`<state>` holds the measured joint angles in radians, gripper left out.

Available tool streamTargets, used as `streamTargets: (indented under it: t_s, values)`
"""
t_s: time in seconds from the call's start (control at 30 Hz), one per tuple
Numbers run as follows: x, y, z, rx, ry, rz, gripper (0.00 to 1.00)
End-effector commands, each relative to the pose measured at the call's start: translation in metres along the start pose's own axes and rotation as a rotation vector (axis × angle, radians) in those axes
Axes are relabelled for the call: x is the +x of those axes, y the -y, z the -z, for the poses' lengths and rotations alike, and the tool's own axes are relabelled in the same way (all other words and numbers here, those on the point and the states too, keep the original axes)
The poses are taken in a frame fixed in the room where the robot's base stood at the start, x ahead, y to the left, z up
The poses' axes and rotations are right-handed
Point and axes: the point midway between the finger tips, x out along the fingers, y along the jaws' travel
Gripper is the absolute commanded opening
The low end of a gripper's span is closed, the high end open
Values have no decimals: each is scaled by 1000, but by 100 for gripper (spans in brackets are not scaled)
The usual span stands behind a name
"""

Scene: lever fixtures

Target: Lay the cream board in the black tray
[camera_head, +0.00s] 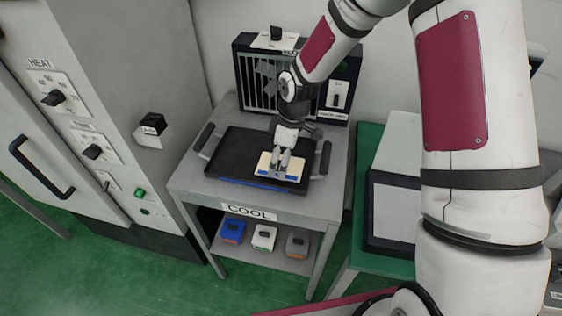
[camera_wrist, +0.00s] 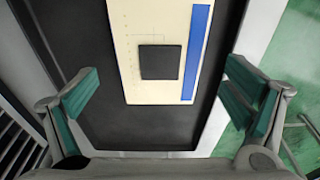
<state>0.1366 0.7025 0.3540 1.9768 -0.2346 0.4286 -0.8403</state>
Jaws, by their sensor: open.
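The cream board (camera_head: 291,162) lies in the right part of the black tray (camera_head: 236,157), which sits on the grey table marked COOL. In the wrist view the cream board (camera_wrist: 138,83) has a blue strip along one side and a dark square block on it, and the black tray (camera_wrist: 90,105) shows around it. My gripper (camera_head: 275,180) is above the board in the head view. In the wrist view my gripper (camera_wrist: 160,95) has its fingers wide apart, one on each side of the board, with nothing held between them.
The tray has handles at its left (camera_head: 204,137) and right ends. A black rack (camera_head: 262,75) stands behind the tray. Blue, white and grey boxes (camera_head: 264,238) sit on the shelf below. A grey cabinet with knobs (camera_head: 120,100) stands at left; a green table (camera_head: 362,170) is at right.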

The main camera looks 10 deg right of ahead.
Motion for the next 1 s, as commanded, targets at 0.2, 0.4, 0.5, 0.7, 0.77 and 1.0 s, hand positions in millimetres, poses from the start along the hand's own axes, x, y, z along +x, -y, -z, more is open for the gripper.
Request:
streamTargets:
  t_s: [0.2, 0.4, 0.5, 0.7, 0.77, 1.0]
  values:
    - [-47, -2, 0, 1, -2, -5, 95]
    - [-81, -1, 0, 0, -1, -4, 95]
    - [-91, -1, 0, 0, -1, -3, 95]
    - [-98, 0, 0, -1, 0, 0, 95]
    - [-99, 0, 0, 0, 1, -2, 95]
    - [-147, 13, -18, 115, 43, -77, 95]
